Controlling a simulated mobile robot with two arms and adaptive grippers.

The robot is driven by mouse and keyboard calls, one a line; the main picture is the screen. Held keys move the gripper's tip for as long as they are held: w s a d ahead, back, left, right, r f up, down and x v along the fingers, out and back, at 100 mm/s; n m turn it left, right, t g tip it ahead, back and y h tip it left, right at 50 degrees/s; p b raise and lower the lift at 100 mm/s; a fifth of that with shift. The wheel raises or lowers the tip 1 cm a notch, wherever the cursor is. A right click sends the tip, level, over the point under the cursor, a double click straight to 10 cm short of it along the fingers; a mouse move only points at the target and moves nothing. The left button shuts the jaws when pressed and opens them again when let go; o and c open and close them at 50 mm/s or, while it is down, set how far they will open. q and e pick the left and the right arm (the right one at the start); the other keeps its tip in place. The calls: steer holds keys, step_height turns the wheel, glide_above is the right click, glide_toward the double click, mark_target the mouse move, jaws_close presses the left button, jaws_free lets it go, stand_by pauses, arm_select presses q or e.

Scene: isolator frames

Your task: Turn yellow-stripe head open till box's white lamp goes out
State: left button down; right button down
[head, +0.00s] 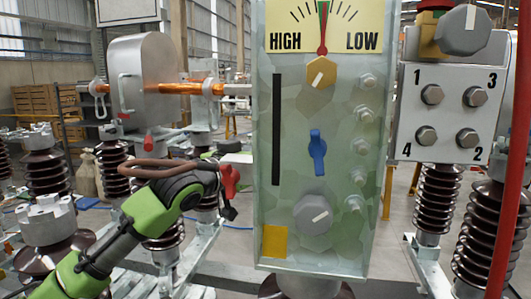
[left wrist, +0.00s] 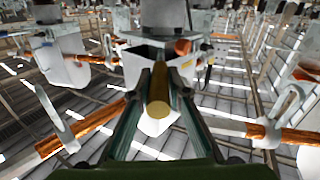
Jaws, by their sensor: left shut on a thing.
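My left arm reaches in from the left in the head view, with its gripper (head: 228,205) dark and small beside a red part (head: 230,178). The left wrist view shows my left gripper (left wrist: 160,105) shut on a yellow rod (left wrist: 159,88), with a finger along each side. A pale box-like body (left wrist: 152,54) is beyond the rod. I cannot match the rod to a head with a yellow stripe. A grey metal head (head: 143,72) with a handle and a copper bar stands at left in the head view. I cannot make out a white lamp. My right gripper is not in view.
A tall panel (head: 266,150) marked HIGH and LOW stands close in the middle, with a blue knob (head: 317,153) and a grey knob (head: 313,214). A bolted box (head: 447,115) stands at right. A red pole (head: 510,190) and several ribbed brown insulators (head: 437,205) crowd the sides.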

arm_select(q)
steer(key=shift+s+d+f+n+y, duration=0.25)
steer(key=shift+d+f+n+y, duration=0.05)
steer(key=shift+d+n+y, duration=0.15)
steer(key=c, duration=2.1)
jaws_free()
steer(key=shift+a, duration=0.1)
steer(key=shift+o, duration=0.9)
steer(key=shift+w+r+t, duration=0.1)
steer(key=shift+r+t, duration=0.1)
steer(key=shift+t, duration=0.1)
steer(key=v, duration=0.7)
steer(key=shift+a, duration=0.25)
steer(key=shift+f, duration=0.15)
